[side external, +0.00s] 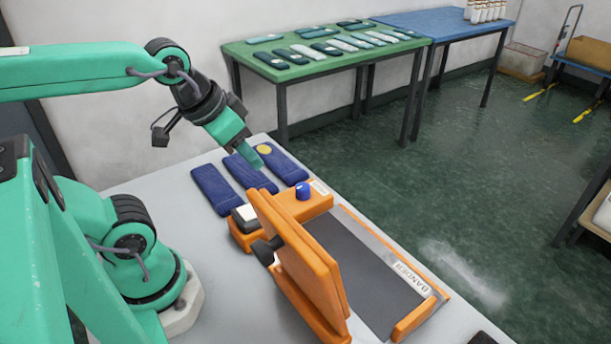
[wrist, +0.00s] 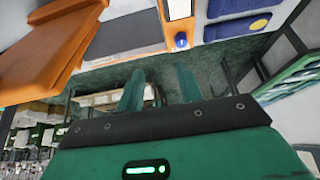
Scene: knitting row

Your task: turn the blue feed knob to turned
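The blue feed knob (side external: 303,190) stands upright on the orange block at the back end of the machine labelled BANDER (side external: 417,311). It also shows in the wrist view (wrist: 181,40), above and beyond my fingertips. Whether it has been turned cannot be read from either view. My gripper (side external: 250,158) hangs above the bench, to the left of the knob and higher than it, touching nothing. In the wrist view my gripper's two green fingers (wrist: 160,78) are spread apart, with nothing between them.
A tilted orange panel (side external: 300,265) with a black handle rises left of the dark bed (side external: 360,265). Folded navy pieces (side external: 217,190) lie behind. The green table (side external: 300,75) stands farther back.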

